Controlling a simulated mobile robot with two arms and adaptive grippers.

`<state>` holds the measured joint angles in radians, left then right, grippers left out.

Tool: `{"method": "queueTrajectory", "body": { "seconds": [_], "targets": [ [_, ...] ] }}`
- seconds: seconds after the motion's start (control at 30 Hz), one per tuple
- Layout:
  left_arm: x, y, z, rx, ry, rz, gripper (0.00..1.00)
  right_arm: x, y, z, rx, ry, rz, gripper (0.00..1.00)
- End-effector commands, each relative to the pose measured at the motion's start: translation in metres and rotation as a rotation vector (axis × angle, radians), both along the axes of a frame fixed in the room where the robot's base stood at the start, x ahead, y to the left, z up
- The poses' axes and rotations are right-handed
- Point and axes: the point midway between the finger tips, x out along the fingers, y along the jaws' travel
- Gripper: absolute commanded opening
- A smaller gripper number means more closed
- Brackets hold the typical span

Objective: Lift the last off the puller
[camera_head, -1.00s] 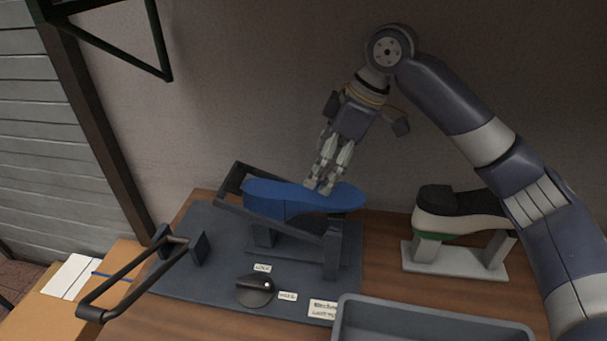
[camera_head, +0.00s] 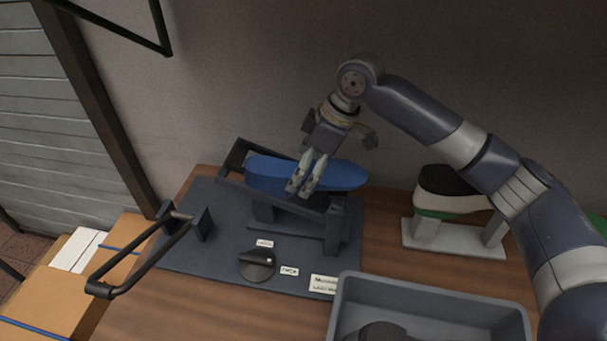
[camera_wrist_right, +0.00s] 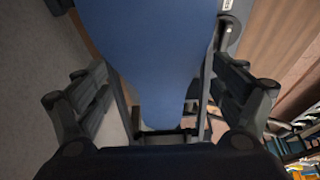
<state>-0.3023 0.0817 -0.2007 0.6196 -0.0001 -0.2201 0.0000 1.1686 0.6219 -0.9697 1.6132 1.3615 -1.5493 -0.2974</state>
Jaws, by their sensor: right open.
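The blue last (camera_head: 338,174) lies on the puller (camera_head: 180,240), sole side up, between the dark bars of its frame. My right gripper (camera_head: 300,188) comes down from above, with its fingertips over the near side of the last in the head view. In the right wrist view the last (camera_wrist_right: 150,60) fills the middle, between the two open fingers, with a gap at each side; neither finger visibly grips it. The last's underside and its seat in the frame are hidden. My left gripper is not in view.
The puller has a black lever handle (camera_head: 130,270) at left and a black knob (camera_head: 257,264) in front. A grey bin (camera_head: 345,300) with a dark object inside stands front right. Cardboard boxes (camera_head: 75,295) are at left.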

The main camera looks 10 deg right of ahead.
Motion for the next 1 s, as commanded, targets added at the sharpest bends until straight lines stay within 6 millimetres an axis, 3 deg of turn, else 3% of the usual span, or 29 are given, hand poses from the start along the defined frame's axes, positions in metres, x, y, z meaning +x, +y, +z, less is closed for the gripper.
{"method": "queueTrajectory", "body": {
  "seconds": [0.33, 0.6, 0.67, 1.0],
  "targets": [
    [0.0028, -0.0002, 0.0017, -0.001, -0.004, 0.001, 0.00, 0.0015, 0.0034, -0.0094, 0.000, -0.001, 0.000, 0.86],
    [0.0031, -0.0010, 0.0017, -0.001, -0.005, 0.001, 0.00, 0.0014, 0.0032, -0.0092, 0.000, -0.001, 0.000, 0.25],
    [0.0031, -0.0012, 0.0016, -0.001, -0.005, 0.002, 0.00, 0.0013, 0.0032, -0.0093, -0.001, -0.001, 0.001, 0.15],
    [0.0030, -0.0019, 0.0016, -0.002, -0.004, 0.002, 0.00, 0.0018, 0.0036, -0.0073, 0.002, -0.003, 0.000, 0.15]
  ]
}}
